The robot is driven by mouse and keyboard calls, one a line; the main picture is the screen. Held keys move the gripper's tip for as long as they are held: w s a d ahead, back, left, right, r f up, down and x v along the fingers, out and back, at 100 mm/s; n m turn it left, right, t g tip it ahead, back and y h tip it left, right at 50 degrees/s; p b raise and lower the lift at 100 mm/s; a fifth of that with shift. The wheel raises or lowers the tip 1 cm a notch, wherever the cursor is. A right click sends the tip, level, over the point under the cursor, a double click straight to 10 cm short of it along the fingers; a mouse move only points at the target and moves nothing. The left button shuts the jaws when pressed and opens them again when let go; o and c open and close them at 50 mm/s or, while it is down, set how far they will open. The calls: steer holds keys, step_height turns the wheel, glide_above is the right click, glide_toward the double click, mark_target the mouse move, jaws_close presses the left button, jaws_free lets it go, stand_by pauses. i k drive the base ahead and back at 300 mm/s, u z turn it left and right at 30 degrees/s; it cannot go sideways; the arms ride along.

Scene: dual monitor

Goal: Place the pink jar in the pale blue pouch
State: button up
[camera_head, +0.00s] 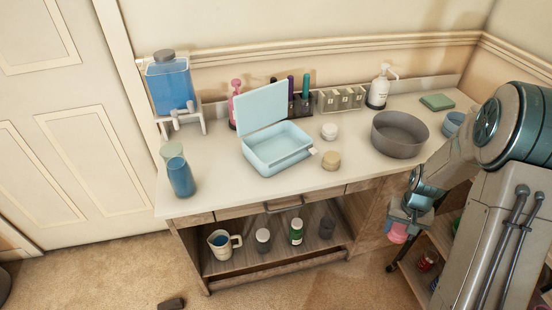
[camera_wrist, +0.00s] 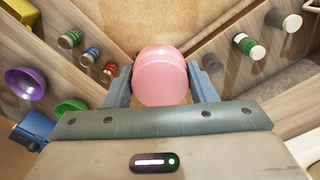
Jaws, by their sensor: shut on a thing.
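My gripper (camera_wrist: 160,88) is shut on the pink jar (camera_wrist: 160,75), which sits between the two fingers in the wrist view. In the head view the pink jar (camera_head: 398,232) hangs under my gripper (camera_head: 405,218), in front of the desk's right side and below the top. The pale blue pouch (camera_head: 275,152) stands on the desk left of the middle, with its lid raised at the back. It is up and to the left of my gripper, well apart from it. The far floor of the pouch is partly hidden.
The desk top (camera_head: 215,195) holds a grey bowl (camera_head: 399,135), a tan jar (camera_head: 331,160), a white jar (camera_head: 329,131), a blue tumbler (camera_head: 181,177) and bottles along the back. The lower shelf holds a mug (camera_head: 222,243) and several containers. The desk's front strip is clear.

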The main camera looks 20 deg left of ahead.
mark_target(267, 158)
steer(key=u, duration=1.05)
